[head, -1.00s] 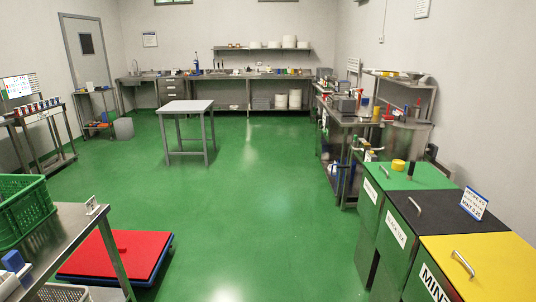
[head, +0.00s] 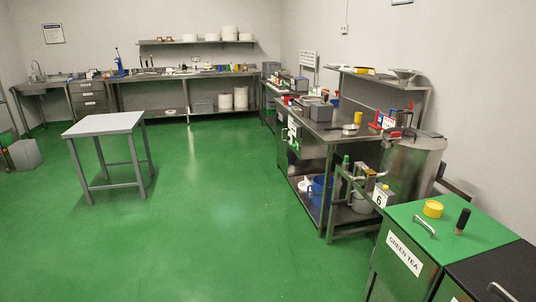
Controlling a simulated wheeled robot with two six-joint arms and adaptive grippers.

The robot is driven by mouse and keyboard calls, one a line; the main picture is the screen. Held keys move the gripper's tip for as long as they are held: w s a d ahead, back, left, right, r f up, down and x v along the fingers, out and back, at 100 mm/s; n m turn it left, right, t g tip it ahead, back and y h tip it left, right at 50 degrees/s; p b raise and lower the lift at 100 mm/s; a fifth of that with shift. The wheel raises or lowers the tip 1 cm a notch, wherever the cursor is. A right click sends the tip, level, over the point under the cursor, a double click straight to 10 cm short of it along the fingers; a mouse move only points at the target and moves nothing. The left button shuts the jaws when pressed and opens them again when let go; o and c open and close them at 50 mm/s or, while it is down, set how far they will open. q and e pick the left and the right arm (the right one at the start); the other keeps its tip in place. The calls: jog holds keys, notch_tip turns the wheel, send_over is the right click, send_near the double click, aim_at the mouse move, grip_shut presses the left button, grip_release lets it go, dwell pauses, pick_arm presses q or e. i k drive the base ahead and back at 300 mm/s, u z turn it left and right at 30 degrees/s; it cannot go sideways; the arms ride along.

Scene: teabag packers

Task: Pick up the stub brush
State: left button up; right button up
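I cannot identify the stub brush with certainty. A small dark upright cylinder with a lighter brown lower part (head: 462,221) stands on the green lid of the bin marked GREEN TEA (head: 404,254) at the lower right; it may be the brush, but bristles are too small to make out. A yellow round tub (head: 433,208) stands to its left on the same lid. Neither of my grippers is in view.
A steel bench (head: 335,128) with several tools and a large steel drum (head: 412,160) stand beyond the bins on the right. A small grey table (head: 104,125) stands at left. The green floor (head: 215,235) between is clear. Long counters line the back wall.

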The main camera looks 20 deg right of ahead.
aim_at(465, 213)
jog(key=z, duration=0.15)
jog(key=i, duration=1.3)
jog(key=z, duration=0.6)
jog(key=i, duration=0.95)
jog(key=z, duration=1.9)
jog(key=i, duration=1.05)
jog(key=z, duration=0.8)
